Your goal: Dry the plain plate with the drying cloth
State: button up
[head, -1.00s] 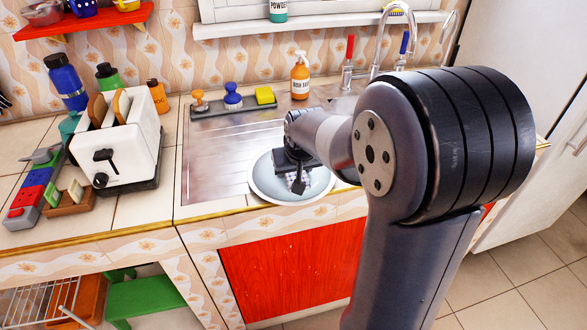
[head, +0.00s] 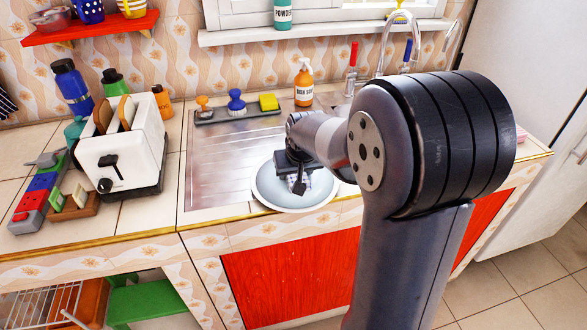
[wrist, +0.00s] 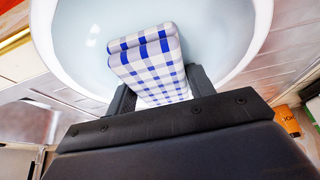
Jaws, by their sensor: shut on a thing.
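The plain plate (head: 270,196) is pale and round with a white rim. It lies on the metal drainboard near the front edge of the counter. In the wrist view the plate (wrist: 220,40) fills the upper middle. My gripper (head: 298,184) is over the plate, pointing down. In the wrist view my gripper (wrist: 160,92) is shut on the folded drying cloth (wrist: 150,62), which is white with blue checks. The cloth is over the plate's inner face; I cannot tell whether it touches. In the head view my gripper and arm hide most of the cloth and part of the plate.
A white toaster (head: 125,150) with bread stands to the left. An orange soap bottle (head: 304,85) and the tap (head: 402,30) stand at the back. The drainboard (head: 215,170) left of the plate is bare.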

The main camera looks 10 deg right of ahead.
jog(key=shift+s, duration=1.05)
jog(key=shift+w+f+p, duration=0.1)
jog(key=shift+w+p, duration=0.2)
jog(key=shift+w, duration=2.15)
jog(key=shift+r+p, duration=2.25)
jog(key=shift+r, duration=0.75)
jog(key=shift+r, duration=0.1)
jog(key=shift+r+p, duration=1.2)
jog(key=shift+r, duration=0.3)
jog(key=shift+f, duration=0.1)
jog(key=shift+f, duration=0.1)
notch_tip(320, 180, down, 7)
jog(key=b, duration=0.6)
